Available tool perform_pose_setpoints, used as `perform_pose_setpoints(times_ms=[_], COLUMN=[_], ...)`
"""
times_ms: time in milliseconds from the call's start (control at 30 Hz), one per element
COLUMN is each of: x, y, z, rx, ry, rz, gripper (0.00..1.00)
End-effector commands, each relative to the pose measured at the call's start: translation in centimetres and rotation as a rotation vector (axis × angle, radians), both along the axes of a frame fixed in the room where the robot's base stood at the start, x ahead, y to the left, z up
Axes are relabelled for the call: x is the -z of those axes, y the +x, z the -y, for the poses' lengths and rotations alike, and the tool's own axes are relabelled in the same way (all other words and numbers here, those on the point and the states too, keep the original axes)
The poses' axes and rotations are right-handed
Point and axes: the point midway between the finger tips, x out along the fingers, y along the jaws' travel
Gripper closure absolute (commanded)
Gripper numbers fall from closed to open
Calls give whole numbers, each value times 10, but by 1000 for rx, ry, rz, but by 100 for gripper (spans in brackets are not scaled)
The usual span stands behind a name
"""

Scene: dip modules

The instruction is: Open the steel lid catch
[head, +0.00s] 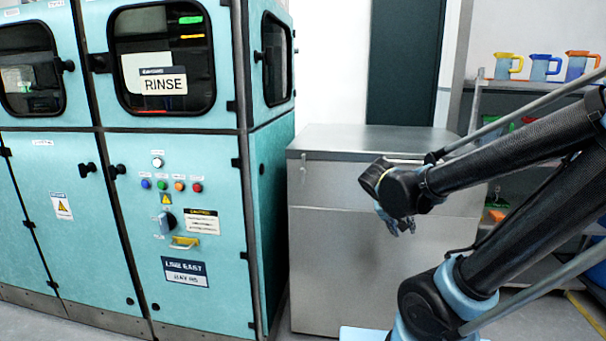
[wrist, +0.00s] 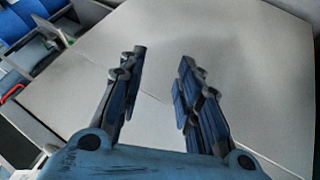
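A grey steel chest (head: 340,255) with a flat lid (head: 360,138) stands in the middle of the head view. The lid looks closed. A small catch-like fitting (head: 303,160) shows at the left end of the chest's front, just under the lid edge; its state is too small to tell. My gripper (head: 398,230) is in front of the chest's upper right front, below lid level, and hides part of it. In the wrist view my gripper (wrist: 160,68) has its two fingers apart with nothing between them. Grey chest panels (wrist: 215,40) with a seam lie beyond them; no catch shows there.
Shelves with several coloured jugs (head: 541,67) are at the right, partly behind my arm. Blue bins (wrist: 40,8) show at the wrist view's upper left.

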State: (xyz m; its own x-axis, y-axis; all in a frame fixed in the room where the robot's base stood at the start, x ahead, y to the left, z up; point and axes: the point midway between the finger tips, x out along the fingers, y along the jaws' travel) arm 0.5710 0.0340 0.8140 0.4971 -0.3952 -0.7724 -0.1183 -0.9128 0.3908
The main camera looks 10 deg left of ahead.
Motion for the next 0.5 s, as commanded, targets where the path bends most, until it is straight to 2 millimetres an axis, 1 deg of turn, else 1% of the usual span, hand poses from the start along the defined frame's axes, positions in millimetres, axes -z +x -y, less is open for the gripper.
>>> perform_pose_setpoints(times_ms=[33,167,200,267,367,467,500], x=[-4,-16,-19,-25,-34,-43,-47], y=[9,29,35,42,52,58,59], z=[-13,-41,-50,-66,-94,-125,-138], rx=[-13,-28,-36,-45,-66,-91,-102], ry=[-12,-35,-38,-41,-37,-23,-14], rz=[38,148,184,237,332,426,464], gripper=[68,68,68,68,68,68,68])
